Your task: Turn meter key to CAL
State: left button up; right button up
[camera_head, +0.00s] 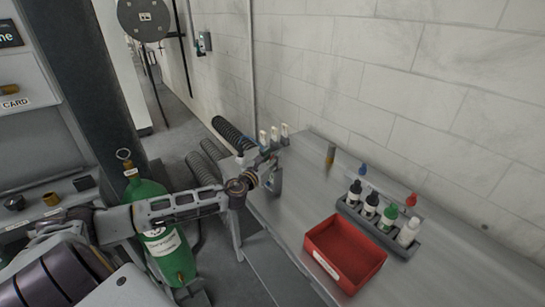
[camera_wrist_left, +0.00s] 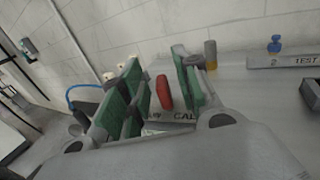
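The red meter key (camera_wrist_left: 163,92) stands nearly upright in the left wrist view, between the green-padded fingers of my left gripper (camera_wrist_left: 160,78). The fingers are apart, one on each side of the key, with visible gaps. Below the key is a grey label plate (camera_wrist_left: 186,117) that reads CAL on its right; its left lettering is partly hidden by a finger. I cannot tell exactly which mark the key points to. In the head view my left gripper (camera_head: 271,172) is at the left end of the grey bench (camera_head: 300,205) and the key is not discernible. My right gripper is not in view.
Several white-topped items (camera_head: 273,136) stand just behind the gripper near the wall. A red tray (camera_head: 318,256) and a grey rack (camera_head: 402,247) of bottles are farther right on the bench. A green gas cylinder (camera_head: 147,190) stands below my left arm. The bench's right part is clear.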

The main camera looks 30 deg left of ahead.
pick_arm(q)
jog(key=shift+w, duration=0.3)
grip_shut()
dwell(0.4)
jog(key=shift+r+n+y+p, duration=0.15)
jog(key=shift+n+y+p, duration=0.25)
jog(key=shift+p, duration=0.3)
jog(key=shift+n+g+y+p, duration=0.3)
jog(key=shift+n+y+p, duration=0.6)
jog(key=shift+y, duration=0.4)
jog(key=shift+n+g+y+p, duration=0.7)
jog(key=shift+n+y+p, duration=0.45)
jog(key=shift+y, duration=0.75)
jog(key=shift+n+y, duration=0.25)
jog(key=shift+y, duration=0.15)
